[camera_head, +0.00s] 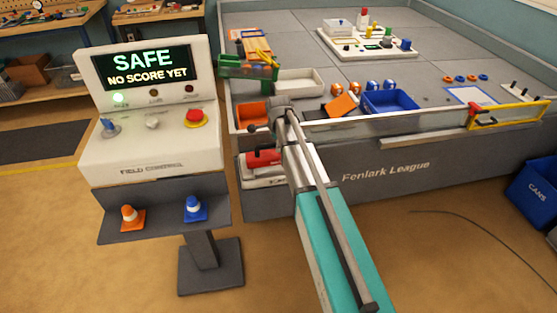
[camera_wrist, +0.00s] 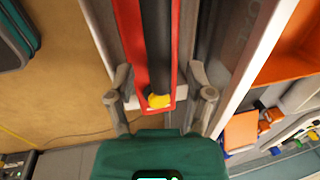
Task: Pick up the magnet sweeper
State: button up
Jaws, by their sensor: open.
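The magnet sweeper, as I take it, is the red piece (camera_head: 262,157) in a pale holder (camera_head: 262,180) on the front side of the field table, just left of my arm. In the wrist view the red frame (camera_wrist: 172,95) has a long black bar (camera_wrist: 158,45) along its middle and a yellow round end (camera_wrist: 159,100). My gripper (camera_wrist: 160,72) is open, with one finger on each side of the red frame. Gaps show between fingers and frame. In the head view my arm hides part of the holder, and the fingertips are hard to make out.
The table's front wall (camera_head: 400,180) runs beside my arm. On its top are an orange bin (camera_head: 253,113), a white tray (camera_head: 310,82) and a blue bin (camera_head: 388,102). The field control stand (camera_head: 150,150) is to the left. Floor (camera_head: 450,260) is open at front right.

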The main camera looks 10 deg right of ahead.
jog(key=shift+w+f+b, duration=0.1)
jog(key=shift+f+b, duration=0.25)
jog(key=shift+f, duration=0.25)
grip_shut()
dwell(0.4)
